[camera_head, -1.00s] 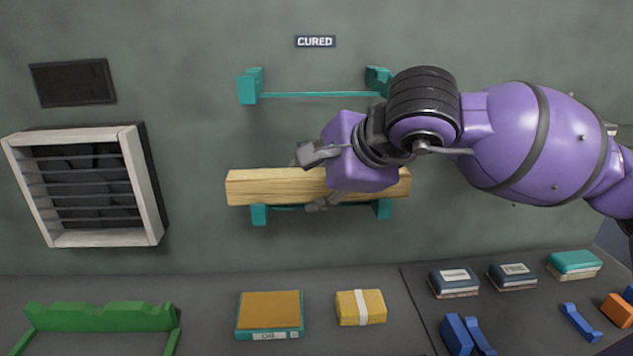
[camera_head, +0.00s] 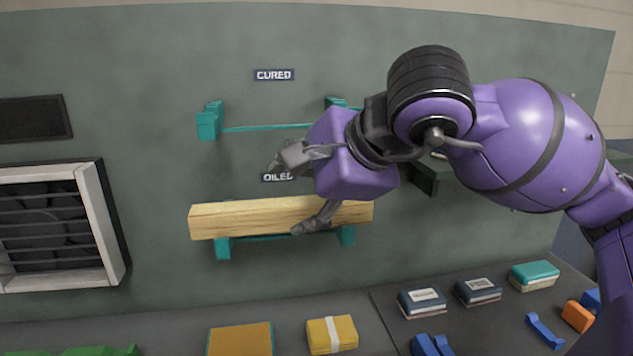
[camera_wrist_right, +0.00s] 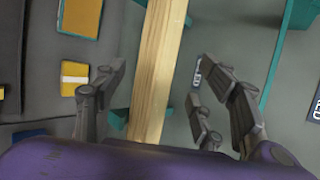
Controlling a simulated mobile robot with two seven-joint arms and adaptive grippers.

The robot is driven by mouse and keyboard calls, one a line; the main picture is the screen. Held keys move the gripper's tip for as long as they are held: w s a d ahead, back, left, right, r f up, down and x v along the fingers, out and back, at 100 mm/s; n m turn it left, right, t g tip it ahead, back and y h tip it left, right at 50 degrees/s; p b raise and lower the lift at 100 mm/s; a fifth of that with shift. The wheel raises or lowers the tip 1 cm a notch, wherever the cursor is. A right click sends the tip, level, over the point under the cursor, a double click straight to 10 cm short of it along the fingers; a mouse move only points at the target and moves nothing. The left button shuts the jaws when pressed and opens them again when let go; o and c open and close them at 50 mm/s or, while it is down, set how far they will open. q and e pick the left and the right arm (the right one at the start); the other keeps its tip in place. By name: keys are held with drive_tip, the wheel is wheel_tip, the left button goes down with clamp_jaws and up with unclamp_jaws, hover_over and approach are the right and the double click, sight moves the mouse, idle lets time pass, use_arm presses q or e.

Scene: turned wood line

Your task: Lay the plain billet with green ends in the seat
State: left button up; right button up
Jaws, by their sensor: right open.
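A long pale wood billet (camera_head: 250,217) lies level on the lower teal wall rack (camera_head: 223,248), under a sign reading OILED. Its visible left end looks plain wood; I see no green on it, and its right end shows no clear colour. My right gripper (camera_head: 297,193) is open in front of the billet's right half, one finger above it and one low across its front. In the right wrist view the billet (camera_wrist_right: 158,70) runs between the spread fingers (camera_wrist_right: 165,80), with no clear contact. A green notched cradle (camera_head: 100,351) is mostly cut off at the lower left; I cannot tell whether it is the seat.
An empty teal rack (camera_head: 210,121) sits above, under the CURED sign (camera_head: 273,75). A louvred vent (camera_head: 112,230) is at left. The bench holds an orange-topped box (camera_head: 240,340), a yellow packet (camera_head: 332,334), several book-like packs (camera_head: 422,302) and blue brackets (camera_head: 545,330).

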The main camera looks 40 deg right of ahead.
drive_tip(key=shift+v, duration=2.4)
